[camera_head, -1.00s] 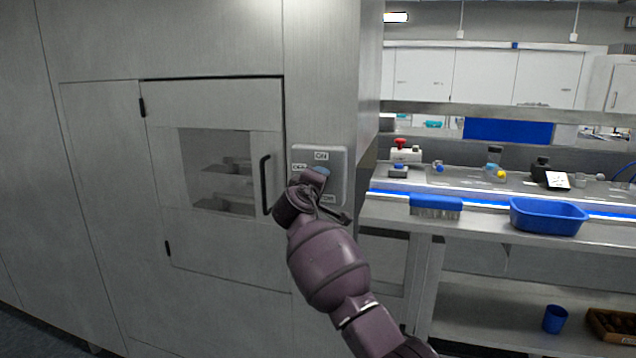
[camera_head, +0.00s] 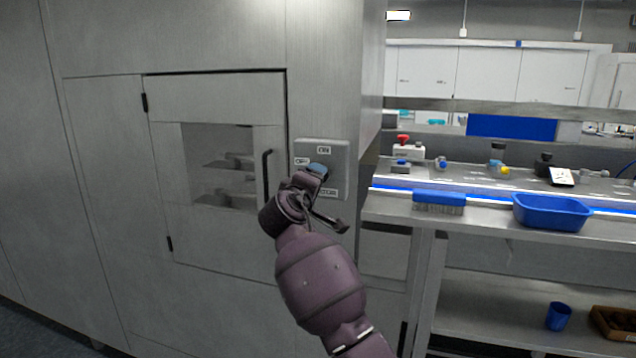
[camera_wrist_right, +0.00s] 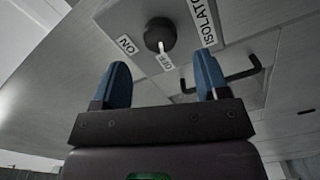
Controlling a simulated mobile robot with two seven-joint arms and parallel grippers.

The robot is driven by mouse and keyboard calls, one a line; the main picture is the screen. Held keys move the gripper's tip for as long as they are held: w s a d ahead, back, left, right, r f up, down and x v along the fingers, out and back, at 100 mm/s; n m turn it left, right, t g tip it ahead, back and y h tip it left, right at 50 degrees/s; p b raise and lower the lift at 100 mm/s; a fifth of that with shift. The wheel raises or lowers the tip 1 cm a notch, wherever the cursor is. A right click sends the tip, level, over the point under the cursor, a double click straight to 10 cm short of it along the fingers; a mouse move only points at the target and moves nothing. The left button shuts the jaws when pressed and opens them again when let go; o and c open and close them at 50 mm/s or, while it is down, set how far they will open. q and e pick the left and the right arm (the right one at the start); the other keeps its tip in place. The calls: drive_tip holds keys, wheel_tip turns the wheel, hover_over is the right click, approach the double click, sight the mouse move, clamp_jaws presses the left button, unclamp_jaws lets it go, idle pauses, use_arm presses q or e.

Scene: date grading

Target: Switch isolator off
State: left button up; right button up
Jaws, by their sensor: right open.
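The isolator is a grey box (camera_head: 338,152) on the cabinet wall, right of the door. In the head view its ON label (camera_head: 323,150) is on top and its OFF label (camera_head: 301,161) at left; my gripper hides the knob. In the right wrist view the round dark knob (camera_wrist_right: 160,34) shows beyond the fingertips, with its white mark towards the OFF label (camera_wrist_right: 165,62). The ON label (camera_wrist_right: 126,45) is to its left. My right gripper (camera_wrist_right: 162,73) is open, its blue fingers apart and empty, short of the knob. My left gripper is not in view.
A cabinet door with a window (camera_head: 218,165) and a dark handle (camera_head: 266,174) is left of the isolator. A bench at right holds a blue tub (camera_head: 551,213), a blue brush (camera_head: 438,198) and a red-button box (camera_head: 405,148).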

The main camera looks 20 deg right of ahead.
drive_tip(key=v, duration=0.4)
drive_tip(key=shift+s+a+b, duration=0.15)
drive_tip(key=shift+s+b, duration=0.05)
drive_tip(key=shift+b, duration=0.1)
drive_tip(key=a+r+t+y, duration=0.2)
drive_tip(key=a+t+y, duration=0.2)
drive_tip(key=a+y, duration=0.15)
drive_tip(key=s+d+f+m+y, duration=0.1)
drive_tip(key=s+d+f+y, duration=0.25)
drive_tip(key=f, duration=0.55)
drive_tip(key=s+d+f+m+y, duration=0.2)
drive_tip(key=s+f, duration=0.2)
drive_tip(key=f, duration=0.5)
drive_tip(key=s+d+f+m+g, duration=0.1)
drive_tip(key=s+d+f+g, duration=0.2)
drive_tip(key=s+f, duration=1.1)
drive_tip(key=s+d+f+m+g+h, duration=0.1)
drive_tip(key=s+d+f+g, duration=0.3)
drive_tip(key=s+f, duration=1.1)
drive_tip(key=s+d+m, duration=0.1)
drive_tip(key=s+d, duration=0.2)
drive_tip(key=shift+d+b, duration=0.2)
drive_tip(key=shift+b, duration=0.1)
